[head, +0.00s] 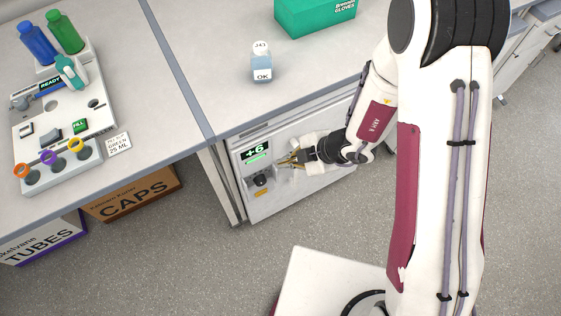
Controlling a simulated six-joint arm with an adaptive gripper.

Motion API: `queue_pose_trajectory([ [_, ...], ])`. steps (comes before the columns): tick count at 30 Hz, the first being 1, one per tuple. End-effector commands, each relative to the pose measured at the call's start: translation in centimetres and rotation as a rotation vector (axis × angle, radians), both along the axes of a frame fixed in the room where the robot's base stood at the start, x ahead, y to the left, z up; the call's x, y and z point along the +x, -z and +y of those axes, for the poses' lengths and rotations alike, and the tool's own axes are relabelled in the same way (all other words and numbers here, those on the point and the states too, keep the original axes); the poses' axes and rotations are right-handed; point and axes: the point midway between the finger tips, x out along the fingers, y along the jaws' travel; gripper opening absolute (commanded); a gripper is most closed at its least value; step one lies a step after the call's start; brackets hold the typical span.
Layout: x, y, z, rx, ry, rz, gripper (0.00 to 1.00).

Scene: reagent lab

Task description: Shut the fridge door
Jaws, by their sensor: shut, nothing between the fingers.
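The fridge door (313,184) is the white front panel of a unit under the bench. It stands about flush with the bench front, and I cannot tell whether a small gap remains. A green "+6" display (255,152) and a dark knob (261,180) are at its left side. My gripper (281,162) is shut and empty, close in front of the door just right of the display. I cannot tell whether the fingertips touch the door. My arm hides the door's upper right part.
On the bench above stand a small labelled bottle (261,66) and a green glove box (314,14). A reagent station (66,112) with bottles and coloured rings is at left. Boxes marked CAPS (131,196) and TUBES (42,238) sit beneath the bench. Floor before the door is clear.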

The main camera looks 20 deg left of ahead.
Motion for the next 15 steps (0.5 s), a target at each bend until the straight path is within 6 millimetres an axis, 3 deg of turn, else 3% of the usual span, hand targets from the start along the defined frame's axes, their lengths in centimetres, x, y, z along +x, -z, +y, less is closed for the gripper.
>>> queue_pose_trajectory([
  [15,-0.11,-0.91,-0.75,-0.001,0.001,0.001,0.00],
])
